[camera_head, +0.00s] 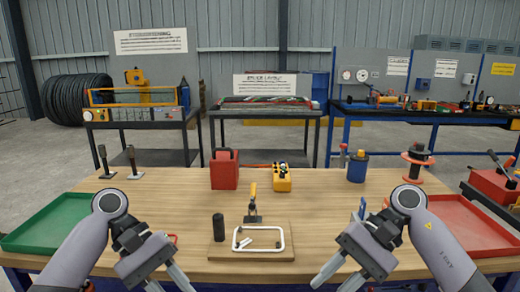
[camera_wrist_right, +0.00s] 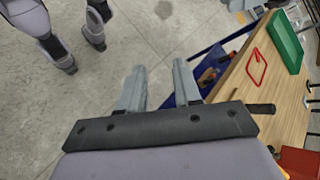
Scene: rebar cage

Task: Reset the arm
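My left gripper (camera_head: 169,284) hangs at the front left of the wooden table (camera_head: 330,195), with its fingers apart and nothing between them. My right gripper (camera_head: 337,281) is at the table's front right, also with its fingers apart. In the right wrist view, the right gripper (camera_wrist_right: 158,82) is open and empty, with bare floor behind its fingers. A bent white frame (camera_head: 259,249) lies on a small wooden board (camera_head: 222,249) between the two grippers. A yellow-handled tool (camera_head: 252,200) and a black cylinder (camera_head: 218,228) stand by it. Neither gripper touches them.
A green tray (camera_head: 50,222) is at the table's left, a red tray (camera_head: 465,225) at its right.

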